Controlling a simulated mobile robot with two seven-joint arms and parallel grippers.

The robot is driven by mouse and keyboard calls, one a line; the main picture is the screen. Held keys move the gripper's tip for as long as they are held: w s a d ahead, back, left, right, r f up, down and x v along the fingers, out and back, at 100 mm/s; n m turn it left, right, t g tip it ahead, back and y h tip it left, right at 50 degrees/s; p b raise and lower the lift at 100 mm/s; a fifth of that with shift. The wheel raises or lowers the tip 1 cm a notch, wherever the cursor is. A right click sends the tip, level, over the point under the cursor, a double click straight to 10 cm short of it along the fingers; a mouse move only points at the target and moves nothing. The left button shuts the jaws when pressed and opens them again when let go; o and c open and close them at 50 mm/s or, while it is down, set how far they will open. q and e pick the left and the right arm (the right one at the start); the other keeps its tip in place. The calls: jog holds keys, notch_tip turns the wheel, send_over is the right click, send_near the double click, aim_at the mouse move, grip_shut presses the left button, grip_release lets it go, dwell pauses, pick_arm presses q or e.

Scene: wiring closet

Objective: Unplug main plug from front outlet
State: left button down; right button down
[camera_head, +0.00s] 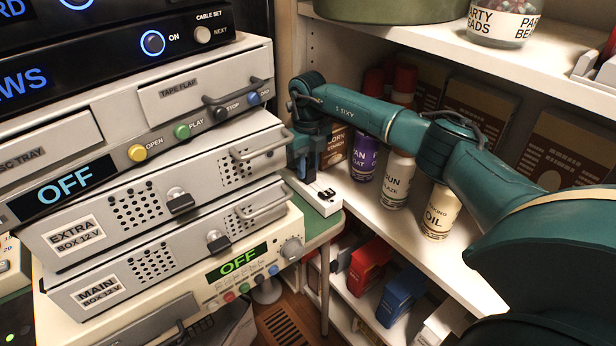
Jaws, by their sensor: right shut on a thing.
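A white outlet strip (322,207) lies on the green tabletop edge, right of the stacked devices. A small dark outlet face or fitting (326,194) shows on its near part. My right gripper (307,174) points down over the far part of the strip, close above it. Its jaws are shut on what appears to be the main plug, which the fingers mostly hide. I cannot tell whether the plug is still seated. My left gripper is not in view.
The MAIN box (130,288) and EXTRA box (110,232) are stacked left of the strip, with handles (262,203) jutting toward my gripper. A shelf with a purple can (364,155), a white bottle (397,182) and an oil bottle (440,212) lies close on the right, under my arm.

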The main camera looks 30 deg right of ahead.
aim_at(308, 167)
jog(key=shift+r+p, duration=0.4)
jog(key=shift+r, duration=0.05)
jog(key=shift+r, duration=0.2)
jog(key=shift+r+p, duration=2.25)
jog(key=shift+r, duration=0.2)
